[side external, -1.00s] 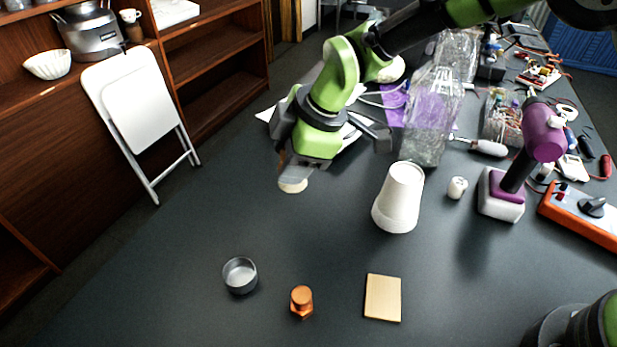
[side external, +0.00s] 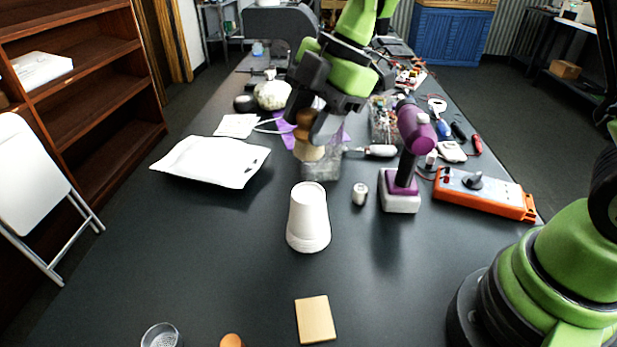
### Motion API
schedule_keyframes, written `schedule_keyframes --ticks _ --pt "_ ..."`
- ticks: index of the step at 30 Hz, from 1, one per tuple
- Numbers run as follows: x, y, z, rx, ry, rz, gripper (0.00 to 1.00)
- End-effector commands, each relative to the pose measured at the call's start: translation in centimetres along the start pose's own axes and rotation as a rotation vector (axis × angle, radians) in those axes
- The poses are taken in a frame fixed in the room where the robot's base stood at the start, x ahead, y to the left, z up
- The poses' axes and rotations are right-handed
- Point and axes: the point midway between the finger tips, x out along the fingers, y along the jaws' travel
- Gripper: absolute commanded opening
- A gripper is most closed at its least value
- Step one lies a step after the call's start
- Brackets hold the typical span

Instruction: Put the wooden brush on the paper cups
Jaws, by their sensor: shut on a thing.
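The paper cups (side external: 308,220) are a white stack standing upside down on the dark table, narrow end up. My gripper (side external: 312,124) is shut on the wooden brush (side external: 309,145). The brush has a brown top and a pale, round lower part that points down. In the picture it is just above the top of the cups, with a small gap between them. How far it is behind the cups in depth is hard to tell. My fingers partly hide the brush's top.
A purple-and-grey tool (side external: 408,160) and a small white cylinder (side external: 360,188) stand right of the cups. An orange meter (side external: 485,194) lies farther right. A white pouch (side external: 212,161) lies at left. A tan block (side external: 315,319) and a metal cup (side external: 160,336) are in front.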

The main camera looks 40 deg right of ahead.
Motion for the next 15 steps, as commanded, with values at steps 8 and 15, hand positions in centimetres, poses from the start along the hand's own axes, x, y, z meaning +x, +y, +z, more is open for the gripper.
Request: schedule_keyframes --ticks 8,15 --pt "3.7 -0.8 1.5 0.001 0.001 -0.002 0.2" --pt "6.6 -1.5 2.7 0.001 0.0 -0.003 0.2"
